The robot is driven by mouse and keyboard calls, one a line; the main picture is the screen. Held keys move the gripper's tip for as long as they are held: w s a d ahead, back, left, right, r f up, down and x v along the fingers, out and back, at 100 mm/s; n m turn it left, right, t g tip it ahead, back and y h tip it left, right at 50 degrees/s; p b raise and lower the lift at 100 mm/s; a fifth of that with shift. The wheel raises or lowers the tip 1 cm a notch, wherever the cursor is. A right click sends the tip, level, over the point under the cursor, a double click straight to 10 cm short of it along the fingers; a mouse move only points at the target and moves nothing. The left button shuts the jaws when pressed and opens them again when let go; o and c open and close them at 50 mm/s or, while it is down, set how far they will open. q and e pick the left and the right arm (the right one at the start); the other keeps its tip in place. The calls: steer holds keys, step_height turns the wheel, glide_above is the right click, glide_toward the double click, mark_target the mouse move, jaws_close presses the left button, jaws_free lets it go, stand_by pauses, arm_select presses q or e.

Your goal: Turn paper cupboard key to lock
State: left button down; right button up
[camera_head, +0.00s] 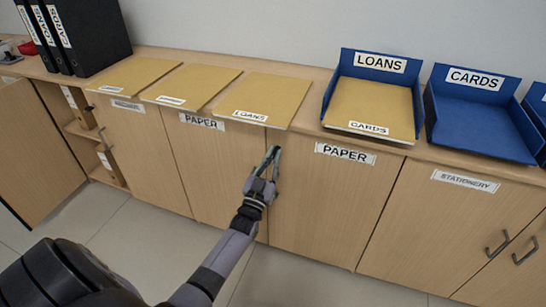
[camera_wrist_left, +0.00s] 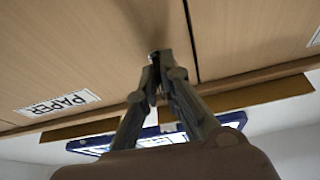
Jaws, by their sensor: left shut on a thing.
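The paper cupboard has two light wood doors with PAPER labels, a left door (camera_head: 205,165) and a right door (camera_head: 325,205), both closed. My left gripper (camera_head: 273,153) is at the upper part of these doors, close to the seam between them. In the left wrist view its fingertips (camera_wrist_left: 160,62) are drawn together on something small at the door face, beside the dark seam. This fits the key, but the fingers hide it almost wholly, so its turn angle cannot be told. My right gripper is out of view.
Card folders, one labelled LOANS (camera_head: 262,98), overhang the counter above the doors. A blue LOANS tray (camera_head: 350,62) and a blue CARDS tray (camera_head: 480,120) stand to the right. At left a cupboard door (camera_head: 35,150) stands open. The floor (camera_head: 110,225) in front is clear.

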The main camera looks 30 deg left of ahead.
arm_select(q)
steer(key=shift+f+n+y, duration=0.1)
steer(key=shift+n+y, duration=0.3)
steer(key=shift+n, duration=0.4)
steer(key=c, duration=1.8)
jaws_free()
steer(key=shift+o, duration=0.2)
steer(key=v, duration=1.2)
steer(key=shift+d, duration=0.15)
